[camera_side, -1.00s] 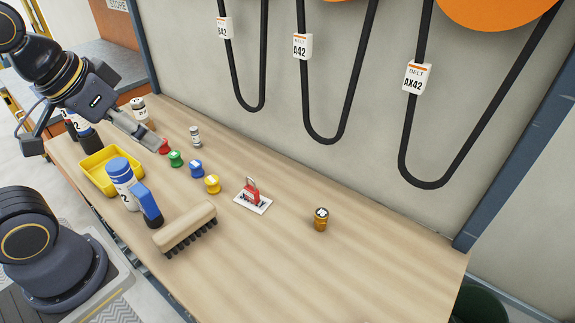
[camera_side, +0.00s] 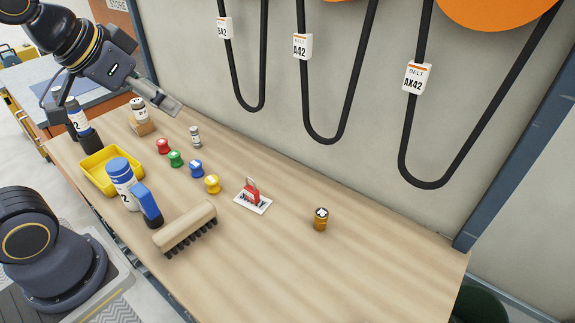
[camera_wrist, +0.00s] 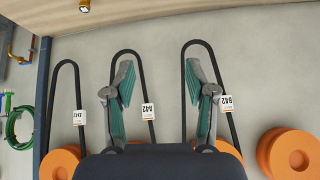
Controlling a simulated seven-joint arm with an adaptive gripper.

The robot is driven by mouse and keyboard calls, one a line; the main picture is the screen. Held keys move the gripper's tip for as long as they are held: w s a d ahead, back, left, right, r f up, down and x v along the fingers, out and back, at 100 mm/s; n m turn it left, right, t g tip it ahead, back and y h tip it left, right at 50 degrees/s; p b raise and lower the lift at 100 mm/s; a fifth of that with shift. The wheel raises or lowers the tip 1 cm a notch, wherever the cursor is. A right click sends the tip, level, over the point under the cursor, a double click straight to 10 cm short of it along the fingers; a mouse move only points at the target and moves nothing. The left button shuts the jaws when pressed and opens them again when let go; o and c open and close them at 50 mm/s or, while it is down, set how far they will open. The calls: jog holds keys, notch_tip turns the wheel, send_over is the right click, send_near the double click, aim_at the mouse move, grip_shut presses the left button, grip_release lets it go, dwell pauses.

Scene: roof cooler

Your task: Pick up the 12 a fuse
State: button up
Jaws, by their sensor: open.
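No marking reading 12 A is legible, so I cannot tell which object is the 12 A fuse. Candidates on the bench are a small grey-white cylinder (camera_side: 196,138), a white-labelled cylinder (camera_side: 139,106) at a brown block, and an amber cylinder with a dark-and-white top (camera_side: 320,219), standing alone at the right. My gripper (camera_side: 168,104) is in the air above the bench's far left part, near the wall. In the wrist view my gripper (camera_wrist: 161,84) has its two green-padded fingers apart with nothing between them.
Red (camera_side: 163,146), green (camera_side: 175,158), blue (camera_side: 196,169) and yellow (camera_side: 212,184) spools stand in a row. A red lock (camera_side: 252,195), brush (camera_side: 184,227), blue-capped bottle (camera_side: 121,181) and yellow tray (camera_side: 92,168) are nearby. Belts (camera_side: 328,143) hang on the wall. The right bench is mostly clear.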

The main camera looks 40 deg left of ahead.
jog(key=w+a, duration=0.4)
jog(key=w, duration=0.4)
jog(key=n+g+y, duration=0.1)
jog(key=n+g, duration=0.2)
jog(key=n, duration=0.2)
send_over(193, 128)
jog(key=s+d, duration=0.3)
jog(key=s, duration=0.3)
notch_tip(193, 128, down, 16)
jog(key=r, duration=0.1)
jog(key=x, duration=1.1)
jog(key=shift+w+a+f, duration=0.15)
jog(key=shift+a, duration=0.25)
jog(key=x, duration=0.5)
jog(key=shift+w+a+f, duration=0.2)
jog(key=shift+w+a, duration=0.1)
jog(key=shift+a, duration=0.05)
grip_shut()
